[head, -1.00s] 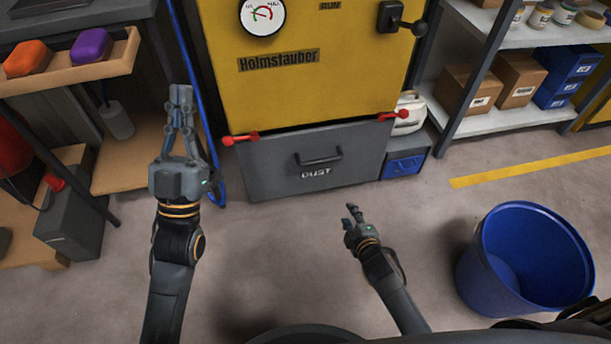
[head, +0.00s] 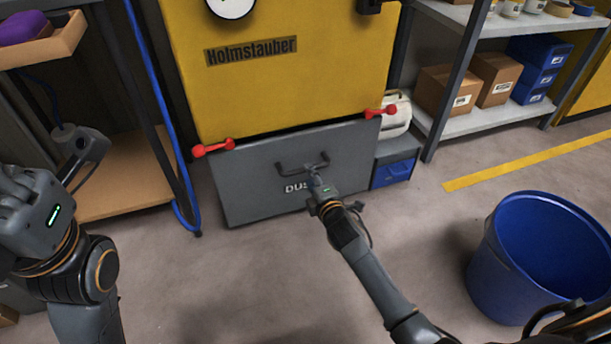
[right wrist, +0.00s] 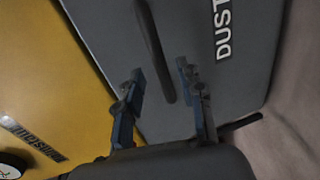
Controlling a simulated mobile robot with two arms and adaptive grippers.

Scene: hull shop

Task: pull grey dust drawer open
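The grey dust drawer (head: 250,180) sits under the yellow machine, its front looking flush and shut. Its dark bar handle (head: 290,170) is at the middle of the front, above the white DUST lettering, which my right gripper partly covers in the head view. My right gripper (head: 314,174) is at the handle. In the right wrist view, its two fingers (right wrist: 161,72) are apart, with an end of the handle (right wrist: 153,45) between them and gaps showing on both sides. My left gripper (head: 78,145) is at the far left, away from the drawer; its finger gap is unclear.
Red levers (head: 213,148) and (head: 380,112) sit at the drawer's upper corners. A blue bucket (head: 510,285) stands at the right. A blue bin (head: 395,172) is beside the drawer. A blue hose (head: 165,120) hangs left. The floor before the drawer is clear.

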